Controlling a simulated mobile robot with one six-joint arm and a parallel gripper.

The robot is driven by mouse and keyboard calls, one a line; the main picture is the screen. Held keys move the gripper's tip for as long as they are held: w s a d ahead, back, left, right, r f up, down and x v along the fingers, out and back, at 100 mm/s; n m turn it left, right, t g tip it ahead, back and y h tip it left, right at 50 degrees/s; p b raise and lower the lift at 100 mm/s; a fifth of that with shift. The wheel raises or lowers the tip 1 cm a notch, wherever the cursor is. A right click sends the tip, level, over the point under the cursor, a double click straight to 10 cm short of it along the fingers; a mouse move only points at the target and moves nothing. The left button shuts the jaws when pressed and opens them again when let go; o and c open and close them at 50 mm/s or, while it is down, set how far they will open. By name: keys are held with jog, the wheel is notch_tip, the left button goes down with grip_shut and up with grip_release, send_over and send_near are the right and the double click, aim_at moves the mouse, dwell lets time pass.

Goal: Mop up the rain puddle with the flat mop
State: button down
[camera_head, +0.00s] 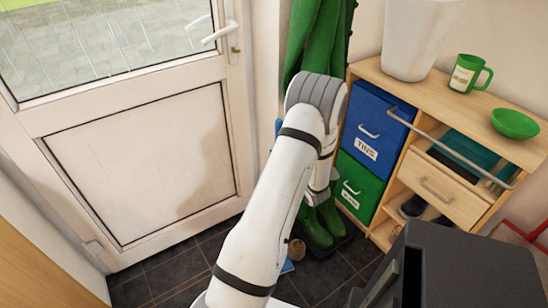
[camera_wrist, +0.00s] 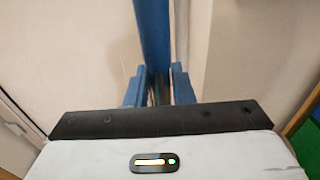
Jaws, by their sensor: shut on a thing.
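In the wrist view, my gripper (camera_wrist: 159,82) has its two blue fingers shut on a blue pole (camera_wrist: 153,35), which looks like the flat mop's handle. The pole runs up out of the frame. In the head view, my arm hides the gripper and most of the mop. A blue sliver (camera_head: 278,127) beside the arm may be the handle. A small blue piece (camera_head: 287,266) low on the floor may be part of the mop head. I cannot make out the rain puddle on the dark tiles.
A white door (camera_head: 140,150) with a glass pane is at left. Green boots (camera_head: 316,230) stand on a dark tray behind my arm, below a green coat (camera_head: 318,40). A wooden shelf unit (camera_head: 405,187) with blue and green boxes fills the right. Dark tiles (camera_head: 175,272) show bare at lower left.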

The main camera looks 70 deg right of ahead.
jog(key=shift+s+d+b, duration=0.8)
jog(key=shift+s+d, duration=1.1)
jog(key=shift+d, duration=0.75)
jog(key=w+a, duration=0.8)
jog(key=a, duration=0.3)
jog(key=w+a+b, duration=0.1)
jog(key=w+a, duration=0.7)
jog(key=a, duration=0.3)
jog(key=shift+w+a+r, duration=0.2)
jog(key=shift+w+a, duration=0.05)
jog(key=shift+a, duration=0.15)
jog(key=w+a+p, duration=0.4)
jog(key=a+p, duration=0.2)
jog(key=shift+w+a+f, duration=0.25)
jog(key=shift+a+f, duration=0.05)
jog(key=shift+f, duration=0.15)
